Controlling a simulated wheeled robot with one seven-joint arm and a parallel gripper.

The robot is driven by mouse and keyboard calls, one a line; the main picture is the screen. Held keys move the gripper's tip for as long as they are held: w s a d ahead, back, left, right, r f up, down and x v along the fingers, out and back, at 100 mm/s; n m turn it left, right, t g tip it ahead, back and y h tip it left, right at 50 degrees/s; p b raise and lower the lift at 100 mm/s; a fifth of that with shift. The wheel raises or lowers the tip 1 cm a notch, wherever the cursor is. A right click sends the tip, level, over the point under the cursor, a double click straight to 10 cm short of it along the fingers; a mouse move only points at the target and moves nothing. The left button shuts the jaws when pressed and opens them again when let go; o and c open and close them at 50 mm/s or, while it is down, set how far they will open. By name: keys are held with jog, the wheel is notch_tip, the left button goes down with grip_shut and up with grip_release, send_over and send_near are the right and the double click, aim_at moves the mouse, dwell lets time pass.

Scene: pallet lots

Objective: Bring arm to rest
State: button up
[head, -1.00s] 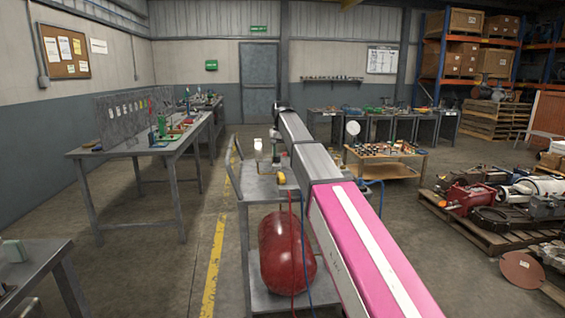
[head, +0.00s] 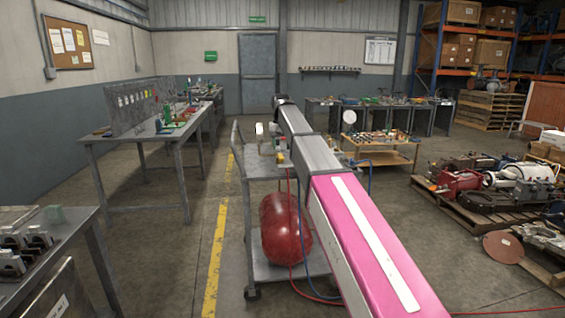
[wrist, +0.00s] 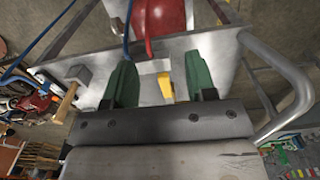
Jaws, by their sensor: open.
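My arm (head: 360,235), with a pink and white link, reaches forward over a grey cart in the head view; its far end hides the gripper there. In the wrist view my gripper (wrist: 160,82) has two green fingers spread apart with nothing held between them. A yellow part (wrist: 165,85) on the cart shows in the gap between the fingers, and I cannot tell how close it is.
The grey cart (head: 262,170) carries a red tank (head: 286,228) on its lower shelf. Workbenches (head: 150,142) stand on the left. Pallets of machine parts (head: 482,208) lie on the right. Floor by the yellow line (head: 215,255) is clear.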

jog(key=s+d+f, duration=0.5)
jog(key=s+f, duration=0.2)
jog(key=f, duration=0.4)
jog(key=s+d+f+m, duration=0.1)
jog(key=s+d+f, duration=0.5)
jog(key=f, duration=0.4)
jog(key=s+d+f, duration=0.4)
jog(key=s+f, duration=0.3)
jog(key=f, duration=0.4)
jog(key=s+d+f, duration=0.2)
jog(key=s+f, duration=0.2)
jog(key=s, duration=0.2)
jog(key=s+d+f, duration=0.2)
jog(key=s+f, duration=0.2)
jog(key=s, duration=0.3)
jog(key=shift+d+f, duration=0.25)
jog(key=shift+d, duration=0.05)
